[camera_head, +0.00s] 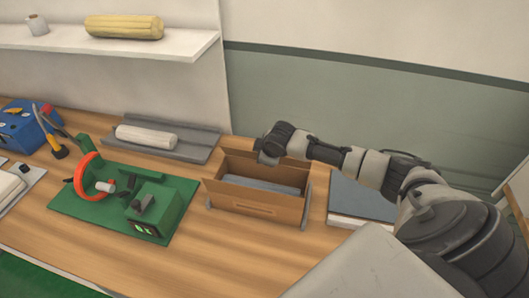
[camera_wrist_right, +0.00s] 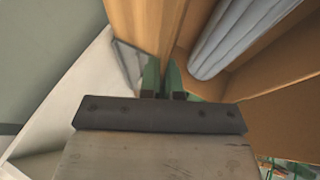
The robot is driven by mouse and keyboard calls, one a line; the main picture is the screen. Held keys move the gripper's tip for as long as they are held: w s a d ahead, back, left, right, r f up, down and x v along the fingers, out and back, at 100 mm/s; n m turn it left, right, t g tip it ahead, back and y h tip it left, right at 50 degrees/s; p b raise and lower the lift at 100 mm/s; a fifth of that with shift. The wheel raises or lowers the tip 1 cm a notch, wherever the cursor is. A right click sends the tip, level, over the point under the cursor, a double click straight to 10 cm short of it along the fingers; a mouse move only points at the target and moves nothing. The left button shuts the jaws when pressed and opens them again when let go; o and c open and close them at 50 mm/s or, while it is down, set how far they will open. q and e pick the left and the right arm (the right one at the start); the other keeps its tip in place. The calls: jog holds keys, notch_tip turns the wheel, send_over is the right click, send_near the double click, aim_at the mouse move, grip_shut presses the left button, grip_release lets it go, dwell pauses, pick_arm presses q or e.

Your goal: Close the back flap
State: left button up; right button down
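A brown cardboard box (camera_head: 255,205) stands on the wooden bench with its top open. A grey-blue rolled thing (camera_head: 262,184) lies inside it and also shows in the right wrist view (camera_wrist_right: 235,38). The back flap (camera_head: 237,163) stands up along the box's far side, partly hidden by my right gripper. My right gripper (camera_head: 268,155) is at that far edge. In the right wrist view its green fingertips (camera_wrist_right: 163,78) are close together with a narrow gap, right at a cardboard panel (camera_wrist_right: 145,22). Whether they grip the panel is unclear. My left gripper is out of view.
A green machine (camera_head: 130,200) with an orange ring stands left of the box. A grey tray (camera_head: 195,148) with a white roll is behind it. A dark flat slab (camera_head: 360,197) lies to the right. A shelf (camera_head: 180,45) hangs at the back left.

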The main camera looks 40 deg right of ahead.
jog(key=c, duration=1.3)
grip_release()
jog(key=shift+c, duration=0.2)
jog(key=d+b+v, duration=0.1)
jog(key=b+v, duration=0.1)
jog(key=v, duration=0.9)
jog(key=shift+a, duration=0.45)
